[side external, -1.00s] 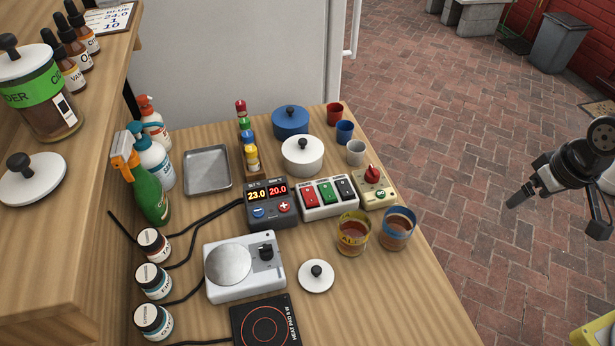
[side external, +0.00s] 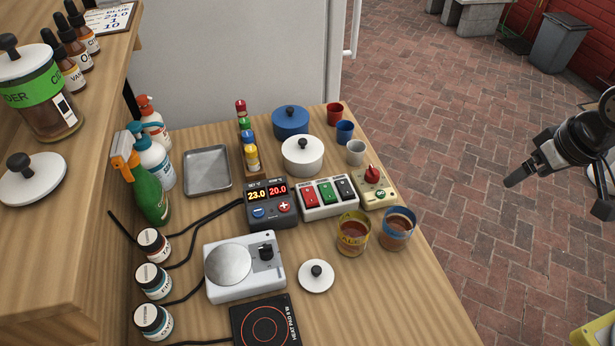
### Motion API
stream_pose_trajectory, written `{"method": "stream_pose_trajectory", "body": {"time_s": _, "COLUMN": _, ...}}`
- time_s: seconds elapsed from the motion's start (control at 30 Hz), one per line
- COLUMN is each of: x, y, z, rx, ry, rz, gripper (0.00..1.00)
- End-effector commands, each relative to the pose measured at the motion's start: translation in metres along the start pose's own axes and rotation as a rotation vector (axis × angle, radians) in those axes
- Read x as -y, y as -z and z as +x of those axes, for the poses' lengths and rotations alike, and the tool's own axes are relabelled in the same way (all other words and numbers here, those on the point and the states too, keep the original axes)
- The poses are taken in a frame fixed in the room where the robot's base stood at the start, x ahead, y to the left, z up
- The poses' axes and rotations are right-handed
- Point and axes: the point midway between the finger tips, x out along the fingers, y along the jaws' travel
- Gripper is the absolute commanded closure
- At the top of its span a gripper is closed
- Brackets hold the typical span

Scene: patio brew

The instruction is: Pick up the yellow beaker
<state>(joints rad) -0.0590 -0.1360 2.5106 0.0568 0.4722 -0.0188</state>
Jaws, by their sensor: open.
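The yellow beaker (side external: 353,240) is a clear cup with a yellow band and brown liquid in it. It stands upright near the table's right edge. A similar beaker with a blue band (side external: 397,230) stands close on its right. My gripper (side external: 513,180) is at the right of the side external view, off the table's edge and well apart from both beakers. It is open with nothing in it. The gap between its fingers is hard to see from this side.
Behind the beakers are a cream box with a red knob (side external: 376,188) and a three-switch box (side external: 327,197). A white lid (side external: 316,276) and a white stirrer plate (side external: 245,268) lie to the left. The table (side external: 410,300) is bare in front of the beakers.

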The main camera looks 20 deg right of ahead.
Motion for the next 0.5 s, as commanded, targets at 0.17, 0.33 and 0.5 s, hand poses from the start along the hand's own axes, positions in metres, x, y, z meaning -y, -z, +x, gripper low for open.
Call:
{"method": "stream_pose_trajectory", "body": {"time_s": 0.17, "x": 0.025, "y": 0.012, "z": 0.007, "rx": -0.065, "ry": 0.044, "rz": -0.029, "gripper": 0.00}}
{"method": "stream_pose_trajectory", "body": {"time_s": 0.33, "x": 0.056, "y": 0.025, "z": 0.014, "rx": -0.150, "ry": 0.093, "rz": -0.056, "gripper": 0.00}}
{"method": "stream_pose_trajectory", "body": {"time_s": 0.5, "x": 0.101, "y": 0.039, "z": 0.022, "rx": -0.276, "ry": 0.153, "rz": -0.087, "gripper": 0.00}}
